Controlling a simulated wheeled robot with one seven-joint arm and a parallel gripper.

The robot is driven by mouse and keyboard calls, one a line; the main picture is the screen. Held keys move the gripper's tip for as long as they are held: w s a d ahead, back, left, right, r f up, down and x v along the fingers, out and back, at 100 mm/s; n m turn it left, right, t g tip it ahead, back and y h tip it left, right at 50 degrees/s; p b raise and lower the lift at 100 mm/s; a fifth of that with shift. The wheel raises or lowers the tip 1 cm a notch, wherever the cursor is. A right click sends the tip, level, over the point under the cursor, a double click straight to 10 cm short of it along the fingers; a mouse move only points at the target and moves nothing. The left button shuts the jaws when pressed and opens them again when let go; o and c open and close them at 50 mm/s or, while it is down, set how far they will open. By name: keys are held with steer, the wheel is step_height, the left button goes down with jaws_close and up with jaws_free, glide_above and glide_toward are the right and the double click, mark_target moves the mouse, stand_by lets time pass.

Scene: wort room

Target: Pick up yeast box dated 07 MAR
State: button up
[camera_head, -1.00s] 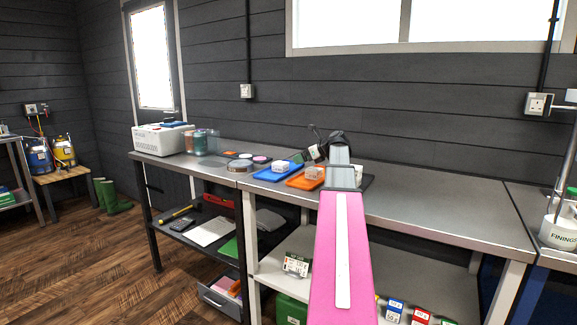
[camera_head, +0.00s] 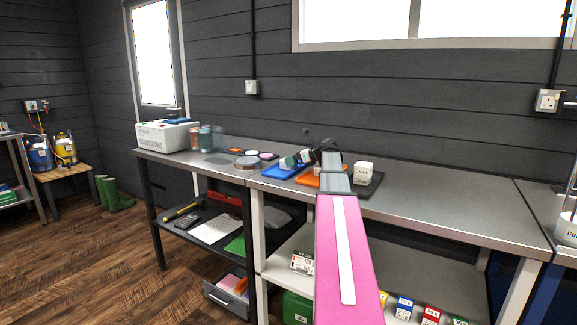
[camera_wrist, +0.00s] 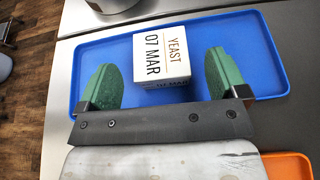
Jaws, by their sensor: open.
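The yeast box dated 07 MAR (camera_wrist: 163,55) is a small white carton with black print and an orange line. In the wrist view it sits on the blue tray (camera_wrist: 270,60), reading "YEAST 07 MAR". My gripper (camera_wrist: 163,80) is open, its green-padded fingers on either side of the box, with gaps on both sides. In the head view my gripper (camera_head: 296,160) is over the blue tray (camera_head: 278,172), and the arm hides most of the box there.
An orange tray (camera_wrist: 290,165) lies beside the blue one. In the head view a dark tray (camera_head: 370,188) to the right carries another white box (camera_head: 364,172). A round tin (camera_head: 246,162) stands left of the blue tray. The bench (camera_head: 440,205) is clear on the right.

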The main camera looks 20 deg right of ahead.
steer(key=x, duration=0.3)
steer(key=c, duration=1)
steer(key=shift+r, duration=0.1)
